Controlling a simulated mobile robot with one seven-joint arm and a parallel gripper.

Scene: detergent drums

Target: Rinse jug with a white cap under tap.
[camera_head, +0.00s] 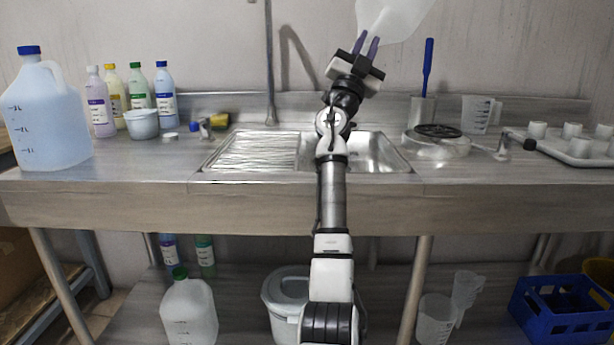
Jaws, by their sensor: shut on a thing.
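My gripper (367,46) is raised above the back of the sink, its two dark fingers pointing up. It is shut on a whitish translucent jug (394,16), tilted at the top edge of the view. Most of this jug is cut off by the frame, and its cap cannot be seen. A thin grey upright pipe (269,65), which looks like the tap, stands behind the sink to the left of the gripper. Its top is out of view. The steel sink (382,150) has a ridged drainboard on its left, and my arm hides part of the basin.
A large blue-capped jug (45,115) stands at the counter's left, beside several bottles (137,90) and a small pot (142,124). Right of the sink are a clear round dish (437,148), a blue-handled brush (427,68), a measuring jug (480,115) and a tray (560,151). A green-capped jug (189,312) stands below.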

